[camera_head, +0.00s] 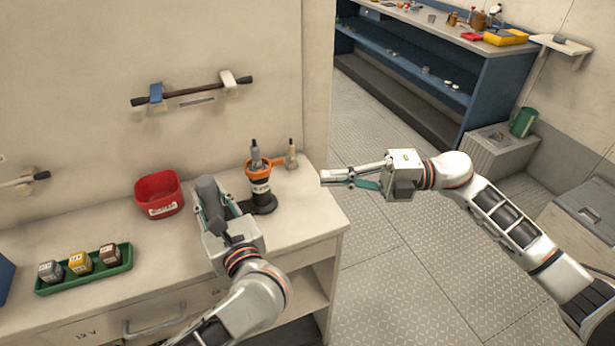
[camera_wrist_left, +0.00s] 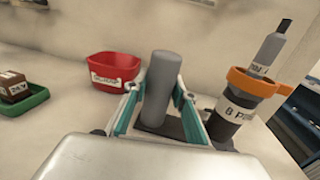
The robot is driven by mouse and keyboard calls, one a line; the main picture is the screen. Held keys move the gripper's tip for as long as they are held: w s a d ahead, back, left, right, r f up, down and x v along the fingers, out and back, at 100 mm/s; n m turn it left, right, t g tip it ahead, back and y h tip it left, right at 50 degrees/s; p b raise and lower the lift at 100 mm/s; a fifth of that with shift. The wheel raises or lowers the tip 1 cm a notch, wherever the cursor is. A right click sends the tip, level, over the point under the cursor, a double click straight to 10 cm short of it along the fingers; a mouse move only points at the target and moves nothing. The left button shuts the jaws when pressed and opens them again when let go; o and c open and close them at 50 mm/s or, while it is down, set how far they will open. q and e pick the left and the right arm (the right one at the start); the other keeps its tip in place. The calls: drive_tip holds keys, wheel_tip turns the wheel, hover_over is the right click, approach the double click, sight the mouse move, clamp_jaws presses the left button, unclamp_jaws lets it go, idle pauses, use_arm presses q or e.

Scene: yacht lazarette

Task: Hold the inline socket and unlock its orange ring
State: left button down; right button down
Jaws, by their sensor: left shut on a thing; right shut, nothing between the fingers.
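The inline socket (camera_head: 262,200) stands upright on the bench, a black body with a white label and a grey plug (camera_head: 256,153) in its top. Its orange ring (camera_head: 258,170) sits around the upper end, with a tab to the right. They also show in the left wrist view, the socket (camera_wrist_left: 224,124) and the ring (camera_wrist_left: 252,84). My left gripper (camera_head: 218,205) is shut on a grey upright cylinder (camera_wrist_left: 160,88) left of the socket. My right gripper (camera_head: 323,178) is shut and empty, right of the socket, beyond the bench edge.
A red bin (camera_head: 160,193) stands left of my left gripper. A green tray (camera_head: 85,270) with small labelled blocks lies at the bench's left. A rack bar (camera_head: 190,92) is on the wall. Floor right of the bench is clear.

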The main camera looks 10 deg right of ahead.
drive_tip(key=shift+s+d, duration=0.1)
drive_tip(key=shift+d, duration=1.55)
use_arm(q)
drive_tip(key=c, duration=1.6)
unclamp_jaws()
drive_tip(key=shift+o, duration=0.2)
drive_tip(key=shift+s, duration=0.1)
